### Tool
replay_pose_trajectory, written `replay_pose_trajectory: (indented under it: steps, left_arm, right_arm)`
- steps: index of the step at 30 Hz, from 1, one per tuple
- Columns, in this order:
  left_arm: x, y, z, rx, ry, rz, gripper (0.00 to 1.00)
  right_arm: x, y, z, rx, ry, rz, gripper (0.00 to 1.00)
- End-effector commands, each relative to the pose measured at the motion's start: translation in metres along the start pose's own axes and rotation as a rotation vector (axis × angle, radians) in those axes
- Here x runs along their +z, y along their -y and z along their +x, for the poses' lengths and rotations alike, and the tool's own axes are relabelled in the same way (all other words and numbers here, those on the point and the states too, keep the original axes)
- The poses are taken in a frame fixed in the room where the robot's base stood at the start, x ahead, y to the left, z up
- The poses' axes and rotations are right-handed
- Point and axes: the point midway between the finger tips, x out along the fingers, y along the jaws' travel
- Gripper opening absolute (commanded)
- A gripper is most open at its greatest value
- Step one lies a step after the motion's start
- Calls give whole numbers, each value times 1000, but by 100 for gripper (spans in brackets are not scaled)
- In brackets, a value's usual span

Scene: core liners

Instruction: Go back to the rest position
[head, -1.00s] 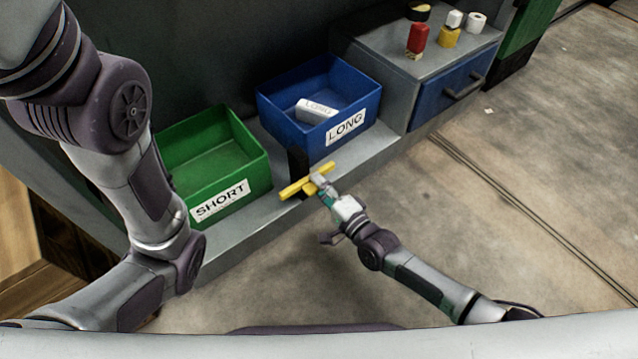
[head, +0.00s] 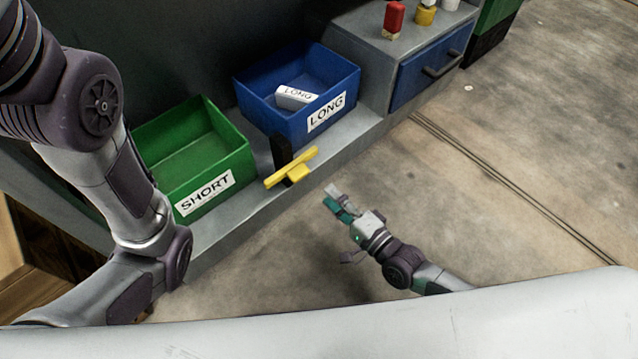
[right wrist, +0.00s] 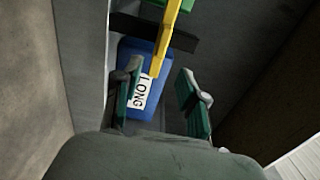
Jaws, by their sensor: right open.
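My right gripper (head: 335,200) is open and empty above the floor, in front of the shelf edge. It is apart from the yellow T-shaped piece (head: 303,163) on a dark upright post (head: 281,152). In the right wrist view, the two green-padded fingers stand apart with nothing between them that I can see held. The yellow piece (right wrist: 167,38) shows beyond them. My left arm crosses the left side of the head view; its gripper is out of the picture.
A green bin (head: 238,165) labelled SHORT and a blue bin (head: 345,82) labelled LONG stand on the grey shelf. The blue bin holds a white LONG-marked piece (head: 296,95). A blue drawer (head: 425,75) is at upper right.

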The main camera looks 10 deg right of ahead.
Motion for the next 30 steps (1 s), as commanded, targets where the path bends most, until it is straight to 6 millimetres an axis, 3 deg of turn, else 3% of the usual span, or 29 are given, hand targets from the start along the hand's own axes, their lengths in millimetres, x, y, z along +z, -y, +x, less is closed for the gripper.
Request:
replay_pose_trajectory:
  steps: [6,23,26,29,30]
  left_arm:
    - [0,0,0,1,0,0,40]
    - [0,0,0,0,1,0,40]
    - [7,2,0,-5,18,-2,40]
    - [19,6,-3,-19,57,-7,40]
    - [25,8,-6,-27,77,-10,40]
  right_arm:
    - [0,0,-15,-1,0,0,42]
    - [0,2,-15,-5,0,-3,42]
    - [6,23,-11,-43,-2,-33,42]
    - [16,73,-4,-141,-16,-113,42]
    - [21,100,-2,-195,-29,-162,42]
